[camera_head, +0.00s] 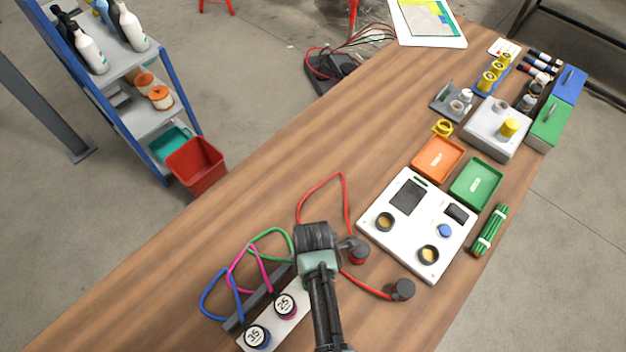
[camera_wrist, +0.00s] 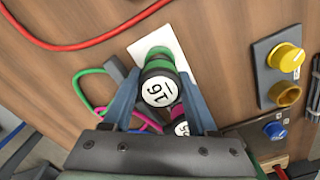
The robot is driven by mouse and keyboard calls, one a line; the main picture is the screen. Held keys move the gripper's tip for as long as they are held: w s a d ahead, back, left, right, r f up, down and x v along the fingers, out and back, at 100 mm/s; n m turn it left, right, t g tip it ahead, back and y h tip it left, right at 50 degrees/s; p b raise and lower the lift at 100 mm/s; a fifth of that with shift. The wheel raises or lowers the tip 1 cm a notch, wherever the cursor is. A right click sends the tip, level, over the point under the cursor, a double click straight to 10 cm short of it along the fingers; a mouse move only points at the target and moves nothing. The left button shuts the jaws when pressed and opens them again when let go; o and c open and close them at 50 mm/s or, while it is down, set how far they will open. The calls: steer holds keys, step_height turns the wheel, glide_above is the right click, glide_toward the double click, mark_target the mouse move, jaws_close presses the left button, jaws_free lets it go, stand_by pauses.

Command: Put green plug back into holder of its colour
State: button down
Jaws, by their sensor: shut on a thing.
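The green plug (camera_wrist: 160,88), with a white cap bearing a number and a green collar, is between the two fingers of my gripper (camera_wrist: 160,76) in the wrist view. My gripper is shut on it. A white holder strip (camera_wrist: 153,42) lies directly below it; its seat is hidden, so I cannot tell whether the plug is seated. In the head view my arm hides the plug, over the upper end of the holder strip (camera_head: 303,297). The pink-ringed plug "25" (camera_head: 285,306) and blue-ringed plug "35" (camera_head: 257,337) stand on the same strip. The pink-ringed one partly shows in the wrist view.
Green (camera_head: 268,232), pink and blue cable loops rise beside the strip at a dark bar. A white panel (camera_head: 400,255), orange tray (camera_head: 437,158) and green tray (camera_head: 476,183) stand farther right. The table's left side is clear.

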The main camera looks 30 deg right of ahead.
steer(key=shift+f+b, duration=0.45)
steer(key=shift+f, duration=0.25)
steer(key=shift+c, duration=0.6)
jaws_free()
steer(key=shift+r, duration=0.1)
step_height(320, 180, up, 13)
steer(key=shift+b, duration=0.35)
